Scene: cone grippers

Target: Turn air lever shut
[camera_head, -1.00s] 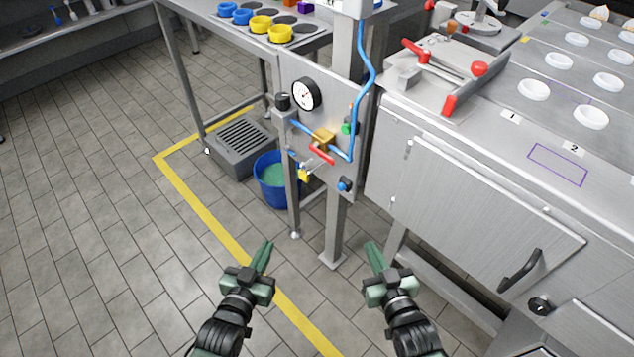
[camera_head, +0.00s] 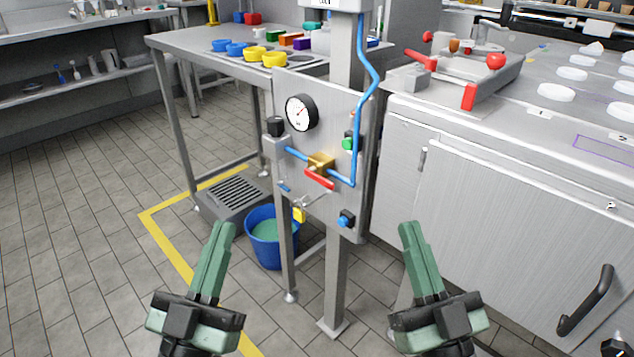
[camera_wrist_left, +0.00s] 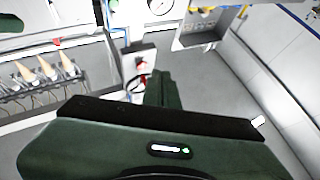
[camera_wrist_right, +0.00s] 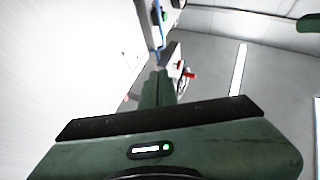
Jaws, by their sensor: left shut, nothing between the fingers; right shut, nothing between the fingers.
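The air lever is a red handle (camera_head: 319,179) on a brass valve (camera_head: 320,162) in a blue air line, mounted on a grey upright panel (camera_head: 335,100) in the head view. It slants down to the right, close to the line of the pipe. A red handle (camera_wrist_right: 189,75) also shows in the right wrist view. My left gripper (camera_head: 223,226) is shut and empty, in front of the panel and left of the lever. My right gripper (camera_head: 409,226) is shut and empty, in front and right of the lever. Neither touches it.
A round gauge (camera_head: 301,112), a green button (camera_head: 348,144) and a blue knob (camera_head: 346,219) share the panel. A blue bucket (camera_head: 270,247) stands below at left. A steel cabinet (camera_head: 490,210) borders the right side. Floor space in front is open.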

